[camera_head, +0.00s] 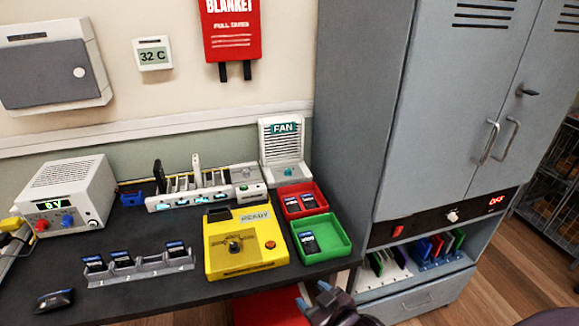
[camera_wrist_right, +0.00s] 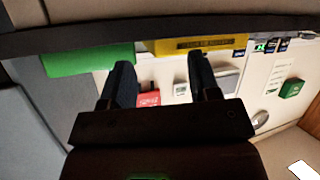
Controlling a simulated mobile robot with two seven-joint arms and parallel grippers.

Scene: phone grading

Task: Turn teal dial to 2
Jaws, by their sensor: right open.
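The teal dial (camera_head: 289,171) is a small round knob low on the front of the white FAN unit (camera_head: 297,150), which stands at the back right of the dark table. The dial's setting is too small to read. My right gripper (camera_head: 314,296) is open and empty near the table's front right edge, well in front of the dial and apart from it. Its two dark fingers also show in the right wrist view (camera_wrist_right: 160,74), with nothing between them. My left gripper is not in view.
A red tray (camera_head: 316,187) and a green tray (camera_head: 347,247) lie between my right gripper and the fan. A yellow READY box (camera_head: 226,268) stands left of them. A grey cabinet (camera_head: 372,130) rises close on the right.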

